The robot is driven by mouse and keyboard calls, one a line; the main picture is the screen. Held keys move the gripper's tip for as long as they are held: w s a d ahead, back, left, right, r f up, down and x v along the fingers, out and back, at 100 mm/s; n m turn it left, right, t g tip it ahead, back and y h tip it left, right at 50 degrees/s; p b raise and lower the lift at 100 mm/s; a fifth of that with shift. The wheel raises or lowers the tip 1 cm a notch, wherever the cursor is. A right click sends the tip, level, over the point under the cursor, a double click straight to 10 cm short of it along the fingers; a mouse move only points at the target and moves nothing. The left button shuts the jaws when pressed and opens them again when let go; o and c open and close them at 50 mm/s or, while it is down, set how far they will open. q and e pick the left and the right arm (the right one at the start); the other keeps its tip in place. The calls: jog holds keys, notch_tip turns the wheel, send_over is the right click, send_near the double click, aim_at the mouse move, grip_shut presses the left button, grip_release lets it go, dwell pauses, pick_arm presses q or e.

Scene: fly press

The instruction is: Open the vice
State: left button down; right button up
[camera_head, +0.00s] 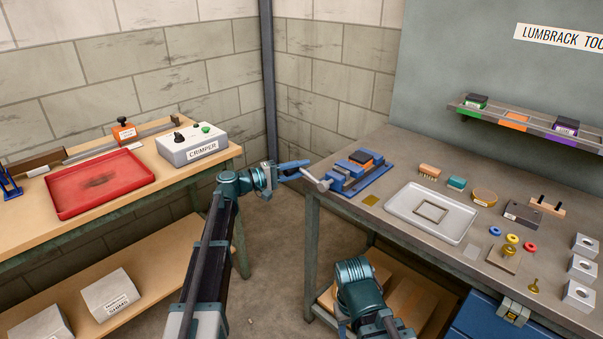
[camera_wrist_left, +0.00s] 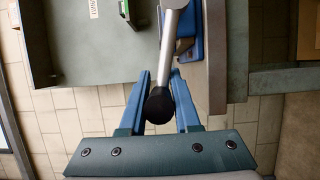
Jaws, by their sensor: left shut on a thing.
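The blue vice (camera_head: 343,181) sits at the near left corner of the right-hand bench, with a black and orange block (camera_head: 361,158) at its jaws. Its grey handle (camera_head: 316,181) sticks out past the bench edge to the left. My left gripper (camera_head: 304,167) reaches in from the left and is shut on the handle's end.
A grey tray (camera_head: 399,203) with a square frame lies right of the vice, among several small parts and brushes. A shelf (camera_head: 530,127) hangs behind. On the left bench are a red tray (camera_head: 75,205) and a crimper box (camera_head: 194,146). Open floor separates the benches.

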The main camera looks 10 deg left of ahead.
pick_arm(q)
jog(key=shift+f, duration=0.35)
dwell(0.3)
jog(key=c, duration=0.7)
grip_release()
jog(key=shift+o, duration=0.2)
jog(key=v, duration=1.3)
jog(key=shift+a, duration=0.4)
jog(key=shift+s+d, duration=0.1)
jog(key=shift+s, duration=0.1)
